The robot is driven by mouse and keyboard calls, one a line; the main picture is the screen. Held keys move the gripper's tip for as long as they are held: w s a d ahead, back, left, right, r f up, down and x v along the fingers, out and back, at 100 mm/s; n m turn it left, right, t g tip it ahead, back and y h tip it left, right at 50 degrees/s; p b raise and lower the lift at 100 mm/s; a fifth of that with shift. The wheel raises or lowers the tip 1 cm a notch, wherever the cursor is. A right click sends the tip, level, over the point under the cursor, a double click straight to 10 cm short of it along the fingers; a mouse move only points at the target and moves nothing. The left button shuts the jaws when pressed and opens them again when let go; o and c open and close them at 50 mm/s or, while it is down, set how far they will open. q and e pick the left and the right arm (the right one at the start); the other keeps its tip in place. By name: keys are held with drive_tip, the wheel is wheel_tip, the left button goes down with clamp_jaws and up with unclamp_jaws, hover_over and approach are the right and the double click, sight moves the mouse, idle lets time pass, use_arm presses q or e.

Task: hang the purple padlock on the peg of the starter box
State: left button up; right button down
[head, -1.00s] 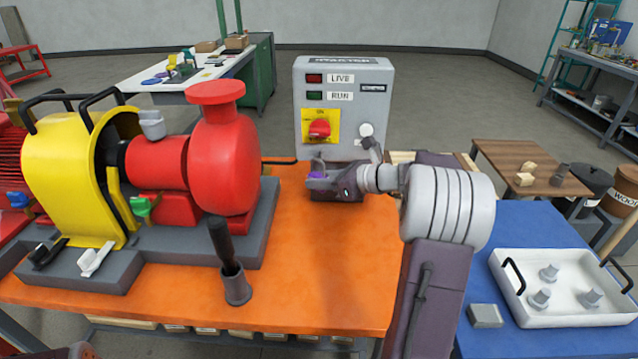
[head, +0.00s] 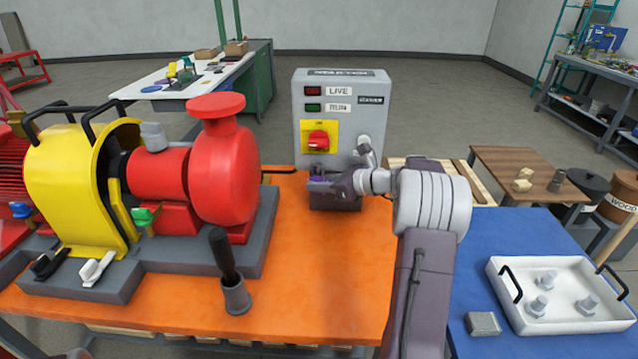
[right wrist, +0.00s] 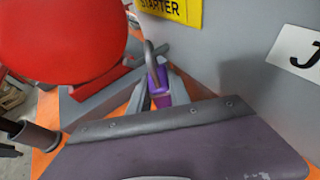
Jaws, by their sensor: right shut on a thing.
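The purple padlock (right wrist: 159,80) is between the fingers of my right gripper (right wrist: 162,100), its grey shackle pointing up in the right wrist view. In the head view the right gripper (head: 325,184) is shut on the padlock (head: 319,178), of which only a bit of purple shows. It is low in front of the grey starter box (head: 300,120), below its red switch (head: 318,141) on a yellow plate. I cannot make out the peg for sure; a pale round knob (head: 364,144) shows to the right of the switch, partly behind my wrist. My left gripper is not in view.
The red pump (head: 225,170) and yellow guard (head: 65,185) stand on a grey base at the left. A grey cup with a black handle (head: 235,297) stands on the orange bench (head: 310,290). A white tray (head: 505,312) sits on the blue top at the right.

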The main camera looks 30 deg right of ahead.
idle(0.3)
drive_tip(key=c, duration=1.1)
unclamp_jaws()
drive_tip(key=shift+r, duration=0.1)
drive_tip(key=p+v, duration=0.1)
drive_tip(key=v, duration=0.8)
